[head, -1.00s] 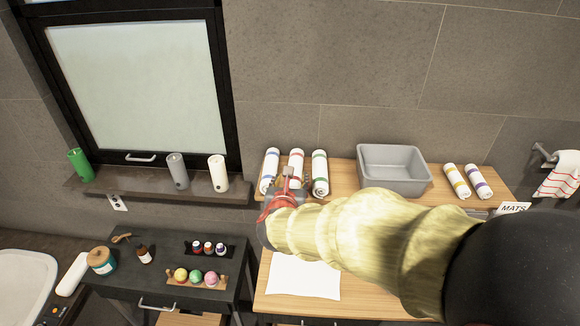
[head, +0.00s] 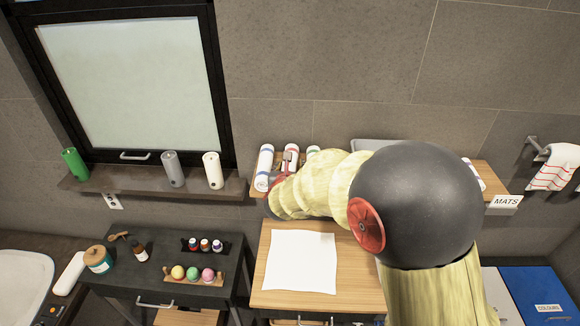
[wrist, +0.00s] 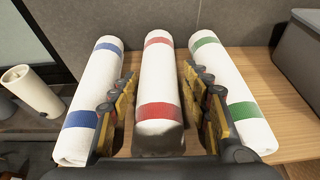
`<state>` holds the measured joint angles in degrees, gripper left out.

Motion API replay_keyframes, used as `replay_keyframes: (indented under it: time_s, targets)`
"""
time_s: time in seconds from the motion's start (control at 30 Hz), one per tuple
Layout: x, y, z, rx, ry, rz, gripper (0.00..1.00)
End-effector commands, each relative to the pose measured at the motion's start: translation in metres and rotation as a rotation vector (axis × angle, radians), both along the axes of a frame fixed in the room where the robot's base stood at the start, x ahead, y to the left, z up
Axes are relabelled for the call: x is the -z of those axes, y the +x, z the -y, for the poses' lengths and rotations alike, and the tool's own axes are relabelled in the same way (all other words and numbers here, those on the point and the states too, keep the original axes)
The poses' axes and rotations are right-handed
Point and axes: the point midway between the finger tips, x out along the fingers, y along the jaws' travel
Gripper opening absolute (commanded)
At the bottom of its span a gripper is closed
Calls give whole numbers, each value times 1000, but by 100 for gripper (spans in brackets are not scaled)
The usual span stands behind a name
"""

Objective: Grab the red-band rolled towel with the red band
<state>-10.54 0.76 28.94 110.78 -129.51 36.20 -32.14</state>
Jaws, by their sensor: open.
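The white rolled towel with red bands (wrist: 159,82) lies in the middle of three rolled towels in the wrist view. It also shows in the head view (head: 291,152), partly hidden by my arm. My gripper (wrist: 164,90) is open, with one finger on each side of the red-band towel. The fingers sit in the gaps beside it, and I cannot tell whether they touch it. A blue-band towel (wrist: 90,100) lies to the left and a green-band towel (wrist: 229,90) to the right, both close to my fingers.
The towels lie on a wooden shelf (wrist: 262,68) against a grey wall. A grey bin (head: 371,145) stands right of them, mostly hidden by my arm. Candles, including a white one (head: 213,171), stand on the sill at left. A white sheet (head: 300,262) lies on the lower wooden surface.

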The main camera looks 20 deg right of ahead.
Motion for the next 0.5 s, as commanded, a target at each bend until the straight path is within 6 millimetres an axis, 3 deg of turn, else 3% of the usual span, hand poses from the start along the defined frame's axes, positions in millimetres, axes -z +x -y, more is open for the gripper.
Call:
replay_keyframes:
  time_s: [0.37, 0.5]
  targets:
    - [4, 9, 3, 0, 0, 0, 48]
    - [4, 9, 3, 0, 0, 0, 40]
